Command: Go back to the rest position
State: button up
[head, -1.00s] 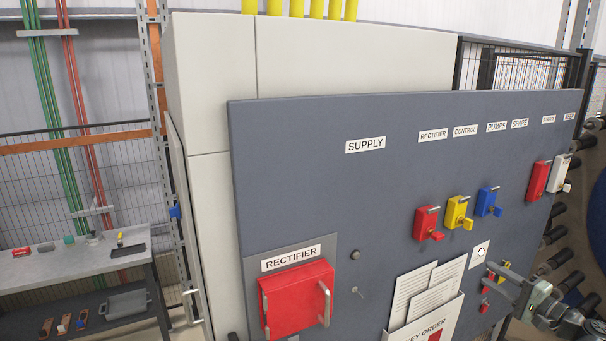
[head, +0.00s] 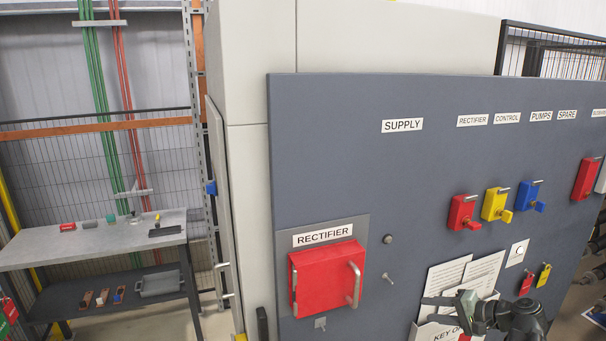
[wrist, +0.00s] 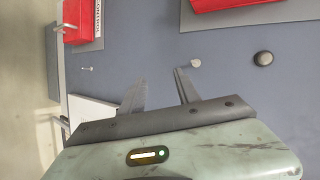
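My gripper (head: 447,308) is at the lower right in the head view, in front of the grey panel (head: 340,150) and overlapping the white document holder. In the wrist view my gripper (wrist: 160,92) shows two dark fingers spread apart with nothing between them. The panel (wrist: 225,85) fills the background there. No held object is visible.
The panel carries a red RECTIFIER box (head: 325,278), red (head: 462,212), yellow (head: 495,204) and blue (head: 530,195) switches, and papers in a holder (head: 425,330). Red (head: 525,283) and yellow (head: 543,276) tags hang nearby. A grey workbench (head: 95,240) stands left. Floor shows between bench and cabinet.

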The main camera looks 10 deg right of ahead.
jog(key=s+a+f+n+g+h+b, duration=0.2)
jog(key=a+f+n+g+h+b, duration=0.1)
jog(key=a+f, duration=0.8)
jog(key=s+a+f+n+g+h+b, duration=0.1)
jog(key=a+f+n+g+h+b, duration=0.3)
jog(key=a+f, duration=0.8)
jog(key=a+n+g+b, duration=0.2)
jog(key=a, duration=0.2)
jog(key=shift+s+f+n+g+h+b, duration=0.25)
jog(key=shift+s+n+g+h+b, duration=0.05)
jog(key=shift+s+n+b, duration=0.1)
